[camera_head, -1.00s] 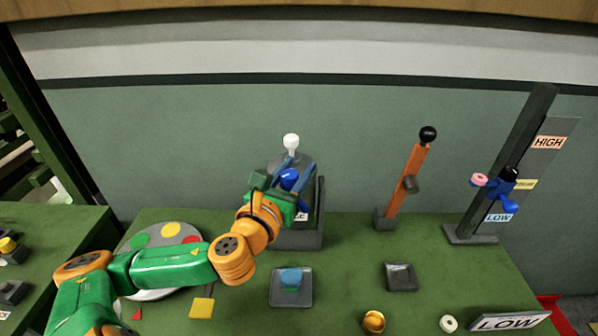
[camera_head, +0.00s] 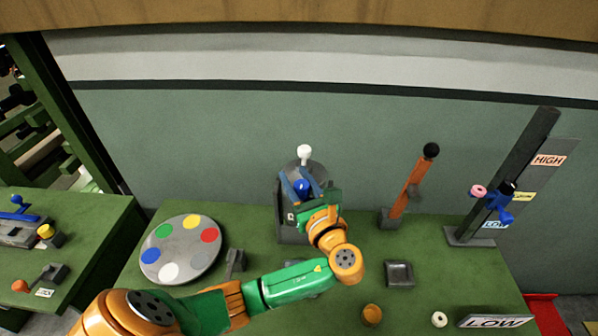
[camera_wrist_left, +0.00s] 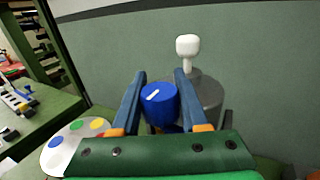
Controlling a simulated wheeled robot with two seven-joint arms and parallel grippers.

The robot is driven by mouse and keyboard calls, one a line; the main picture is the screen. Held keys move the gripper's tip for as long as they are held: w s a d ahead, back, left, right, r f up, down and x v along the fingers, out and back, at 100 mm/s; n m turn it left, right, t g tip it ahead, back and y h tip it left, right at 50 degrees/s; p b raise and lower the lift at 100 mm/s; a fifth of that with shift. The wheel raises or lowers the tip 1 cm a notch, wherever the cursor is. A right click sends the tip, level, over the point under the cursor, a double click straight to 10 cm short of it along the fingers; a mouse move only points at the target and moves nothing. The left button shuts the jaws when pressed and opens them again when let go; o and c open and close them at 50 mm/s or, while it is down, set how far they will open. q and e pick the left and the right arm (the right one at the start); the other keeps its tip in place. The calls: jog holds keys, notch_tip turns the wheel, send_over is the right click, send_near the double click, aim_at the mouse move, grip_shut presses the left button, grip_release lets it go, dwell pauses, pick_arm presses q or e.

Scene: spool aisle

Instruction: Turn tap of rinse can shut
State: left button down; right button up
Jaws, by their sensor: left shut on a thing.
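The rinse can is a grey round body (camera_head: 314,168) with a white knob (camera_head: 304,151) on top, at the back middle of the green table. Its tap looks to be the blue knob (camera_head: 302,188) at the front of the can. The left wrist view shows this blue tap (camera_wrist_left: 160,106) with a slanted white line on its face. My left gripper (camera_head: 301,184) is shut on the tap, one blue finger on each side in the wrist view (camera_wrist_left: 158,90). The can's lower part is largely hidden by my gripper. My right gripper is not in view.
A grey disc (camera_head: 181,270) with coloured dots lies at left. An orange lever (camera_head: 408,190) with a black ball stands right of the can. A dark post (camera_head: 515,165) with a blue slider (camera_head: 500,205) stands far right. A small dark tray (camera_head: 399,273) lies in front.

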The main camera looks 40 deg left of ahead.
aim_at(306, 195)
pick_arm(q)
jog(key=shift+s+n+g+y, duration=0.15)
jog(key=shift+n+g+y, duration=0.3)
jog(key=shift+g, duration=0.25)
jog(key=shift+a+n, duration=0.1)
jog(key=shift+n, duration=0.15)
jog(key=shift+c, duration=2.1)
grip_release()
jog(key=b+v, duration=0.2)
jog(key=v, duration=0.5)
jog(key=shift+f, duration=0.1)
